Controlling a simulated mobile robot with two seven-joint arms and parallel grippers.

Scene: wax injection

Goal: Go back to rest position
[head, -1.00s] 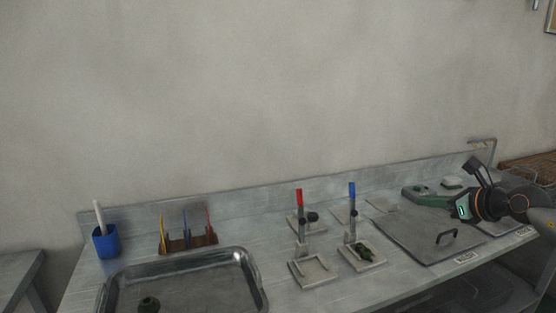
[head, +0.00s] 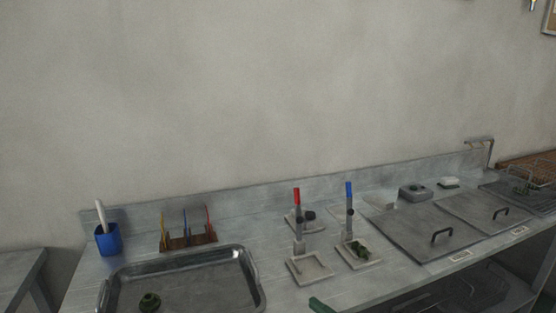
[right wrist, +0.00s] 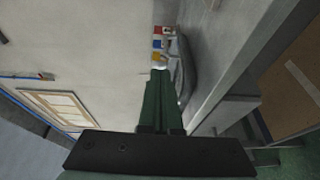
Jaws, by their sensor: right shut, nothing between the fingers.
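My right gripper (head: 320,306) shows only as a green fingertip at the bottom edge of the head view, in front of the bench. In the right wrist view its two green fingers (right wrist: 159,72) are together, with nothing between them. The rest of the right arm is outside the head view. My left gripper is in neither view.
On the bench stand a red-topped post (head: 298,220) and a blue-topped post (head: 349,210), a metal tray (head: 252,270) holding a dark green piece, a blue cup (head: 108,241) and a tool rack (head: 190,242). Handled lids (head: 420,225) lie to the right.

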